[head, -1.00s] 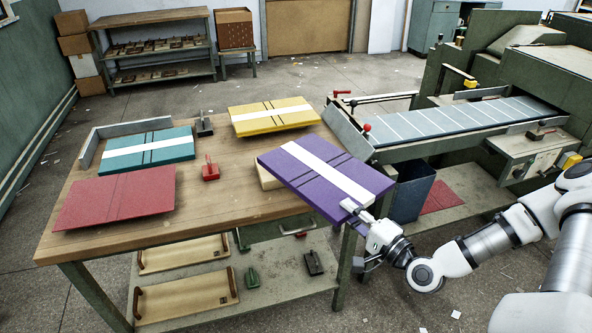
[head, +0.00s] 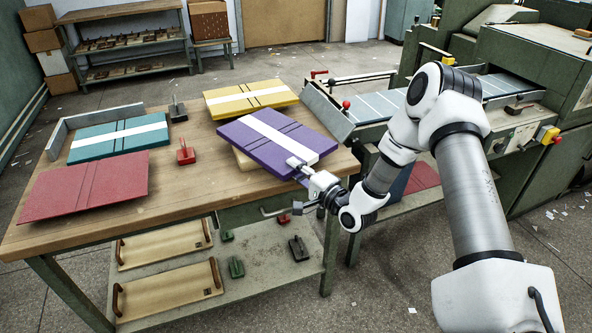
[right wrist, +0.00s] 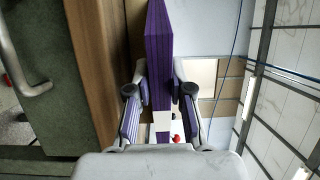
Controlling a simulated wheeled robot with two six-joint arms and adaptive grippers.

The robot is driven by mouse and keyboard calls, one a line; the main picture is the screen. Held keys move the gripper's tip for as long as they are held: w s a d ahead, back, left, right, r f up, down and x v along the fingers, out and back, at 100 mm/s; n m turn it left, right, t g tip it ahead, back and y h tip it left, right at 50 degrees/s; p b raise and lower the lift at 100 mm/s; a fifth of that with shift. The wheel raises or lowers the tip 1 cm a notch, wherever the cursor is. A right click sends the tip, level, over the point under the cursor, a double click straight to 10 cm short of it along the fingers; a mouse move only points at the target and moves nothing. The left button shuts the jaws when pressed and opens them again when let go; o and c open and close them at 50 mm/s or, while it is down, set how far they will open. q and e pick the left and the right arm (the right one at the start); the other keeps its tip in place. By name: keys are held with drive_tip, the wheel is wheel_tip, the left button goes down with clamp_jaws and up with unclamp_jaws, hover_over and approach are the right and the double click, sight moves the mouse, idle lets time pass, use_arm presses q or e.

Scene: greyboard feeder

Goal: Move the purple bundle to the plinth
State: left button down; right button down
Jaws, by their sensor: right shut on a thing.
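The purple bundle (head: 262,146), with a white band across it, is at the table's right end. My right gripper (head: 299,169) is shut on its near right edge. In the right wrist view the two fingers (right wrist: 159,90) sit on either side of the bundle's purple edge (right wrist: 158,35). A pale wooden block (head: 242,161), which looks like the plinth, shows under the bundle's left side; the rest of it is hidden. I cannot tell whether the bundle rests on the block or is just above it. My left gripper is not in view.
A teal bundle (head: 90,148), a yellow bundle (head: 228,104) and a red board (head: 60,190) lie on the wooden table (head: 190,215). A red clamp (head: 186,152) stands left of the purple bundle. A conveyor feeder (head: 500,85) is behind my right arm.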

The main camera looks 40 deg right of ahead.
drive_tip(key=c, duration=1)
unclamp_jaws()
drive_tip(key=shift+s, duration=0.1)
drive_tip(key=shift+c, duration=0.2)
drive_tip(key=shift+s+r, duration=0.1)
drive_tip(key=shift+s, duration=0.05)
drive_tip(key=s+d+p, duration=0.1)
drive_tip(key=s+p, duration=0.1)
drive_tip(key=s, duration=0.9)
drive_tip(key=s+a+f+n+g+y, duration=0.1)
drive_tip(key=s+a+f+n+g, duration=0.3)
drive_tip(key=a+f+n+g, duration=0.55)
drive_tip(key=s+a+f+n+g+h, duration=0.1)
drive_tip(key=s+a+f+n+g, duration=0.2)
drive_tip(key=s+f, duration=0.3)
drive_tip(key=s+a+f+n+g+h, duration=0.2)
drive_tip(key=s+f+g, duration=0.3)
drive_tip(key=s, duration=0.9)
wheel_tip(320, 180, down, 3)
drive_tip(key=shift+s+a+r+n+g, duration=0.2)
drive_tip(key=shift+a+n+g, duration=0.25)
drive_tip(key=shift+n, duration=0.4)
